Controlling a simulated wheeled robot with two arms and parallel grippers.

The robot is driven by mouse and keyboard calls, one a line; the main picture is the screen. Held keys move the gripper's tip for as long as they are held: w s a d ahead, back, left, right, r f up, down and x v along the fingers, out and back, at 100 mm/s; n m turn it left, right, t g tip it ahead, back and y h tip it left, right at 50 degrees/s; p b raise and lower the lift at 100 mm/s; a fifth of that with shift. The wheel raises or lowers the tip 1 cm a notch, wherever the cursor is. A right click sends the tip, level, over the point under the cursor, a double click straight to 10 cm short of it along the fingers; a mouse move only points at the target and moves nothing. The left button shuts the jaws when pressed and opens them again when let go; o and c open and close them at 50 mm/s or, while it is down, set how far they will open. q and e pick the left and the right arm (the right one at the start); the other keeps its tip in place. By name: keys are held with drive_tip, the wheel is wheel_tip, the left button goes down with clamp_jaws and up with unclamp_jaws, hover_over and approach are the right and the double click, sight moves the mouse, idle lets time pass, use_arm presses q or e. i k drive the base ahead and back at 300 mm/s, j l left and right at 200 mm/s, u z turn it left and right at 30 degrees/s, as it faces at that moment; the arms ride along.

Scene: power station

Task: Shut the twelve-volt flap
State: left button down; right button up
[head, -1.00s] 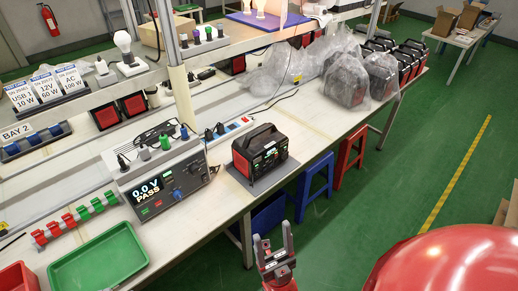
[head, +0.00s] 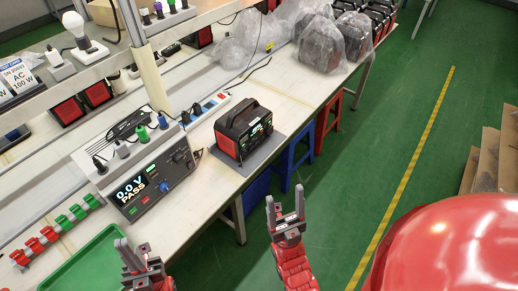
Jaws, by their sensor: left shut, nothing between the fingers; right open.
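The black and red power station (head: 243,130) stands upright on a grey mat (head: 262,152) at the bench's front edge. Its front panel, with small green lit spots, faces right and toward me. The twelve-volt flap is too small to make out, so I cannot tell how it stands. My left gripper (head: 132,248) is shut and empty, over the right rim of the green tray. My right gripper (head: 285,207) is open and empty, in front of the bench, below and to the right of the power station. Neither gripper touches the power station.
A tester (head: 150,185) reading 0.0 V PASS stands left of the power station. A green tray (head: 85,262) and red and green clips (head: 50,235) lie at the left. Bagged units (head: 320,45) stand farther along the bench. Blue and red stools (head: 290,160) stand beneath the bench edge.

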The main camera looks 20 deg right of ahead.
sight(238, 128)
drive_tip(key=i+j+z, duration=0.15)
drive_tip(key=z, duration=0.15)
drive_tip(key=i+j+z, duration=0.15)
drive_tip(key=j+z, duration=0.2)
drive_tip(key=i+j+z, duration=0.1)
drive_tip(key=j+z, duration=0.2)
drive_tip(key=k+l+u, duration=0.1)
drive_tip(key=k, duration=0.25)
drive_tip(key=k+l+u, duration=0.1)
drive_tip(key=k, duration=0.3)
drive_tip(key=l, duration=0.1)
